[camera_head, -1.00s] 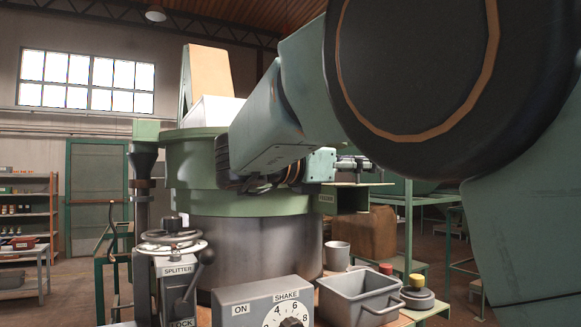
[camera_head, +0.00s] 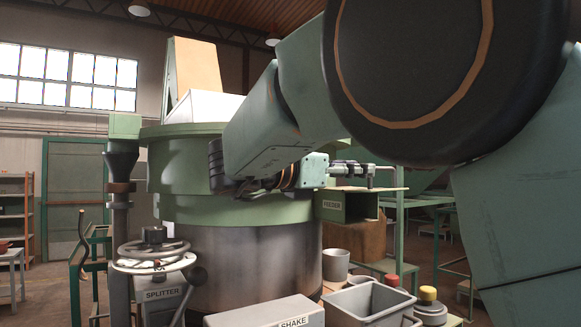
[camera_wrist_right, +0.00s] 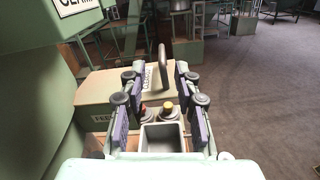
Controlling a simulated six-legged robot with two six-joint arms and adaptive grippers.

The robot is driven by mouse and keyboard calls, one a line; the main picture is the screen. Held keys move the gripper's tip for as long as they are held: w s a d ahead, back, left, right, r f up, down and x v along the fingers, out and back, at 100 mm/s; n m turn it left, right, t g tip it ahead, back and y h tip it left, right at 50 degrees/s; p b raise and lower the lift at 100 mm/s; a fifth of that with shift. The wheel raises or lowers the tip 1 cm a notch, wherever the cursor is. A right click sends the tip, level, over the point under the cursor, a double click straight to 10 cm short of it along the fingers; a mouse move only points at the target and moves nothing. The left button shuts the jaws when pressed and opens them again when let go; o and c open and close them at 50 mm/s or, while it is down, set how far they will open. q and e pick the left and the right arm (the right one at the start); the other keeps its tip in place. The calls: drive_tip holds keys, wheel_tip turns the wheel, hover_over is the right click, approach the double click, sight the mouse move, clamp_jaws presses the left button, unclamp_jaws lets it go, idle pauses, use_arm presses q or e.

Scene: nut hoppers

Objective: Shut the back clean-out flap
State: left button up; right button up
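In the head view my right gripper (camera_head: 378,172) is above the green feeder box (camera_head: 338,206), whose right end looks dark and open. The flap cannot be picked out there. My left gripper is not in view.
The big green and steel hopper (camera_head: 240,260) fills the middle. In front are the splitter handwheel (camera_head: 150,252), a shake box (camera_head: 265,313), a grey bin (camera_head: 352,306), a grey cup (camera_head: 335,264) and red and yellow buttons (camera_head: 428,293). Open floor (camera_wrist_right: 255,110) lies right in the wrist view.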

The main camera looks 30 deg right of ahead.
sight(379, 168)
drive_tip(key=d+p, duration=0.2)
drive_tip(key=d, duration=0.4)
drive_tip(key=shift+d, duration=0.35)
drive_tip(key=shift+w+a, duration=0.15)
drive_tip(key=shift+a, duration=0.2)
drive_tip(key=shift+r, duration=0.1)
drive_tip(key=shift+c, duration=0.6)
drive_tip(key=shift+d, duration=0.25)
clamp_jaws()
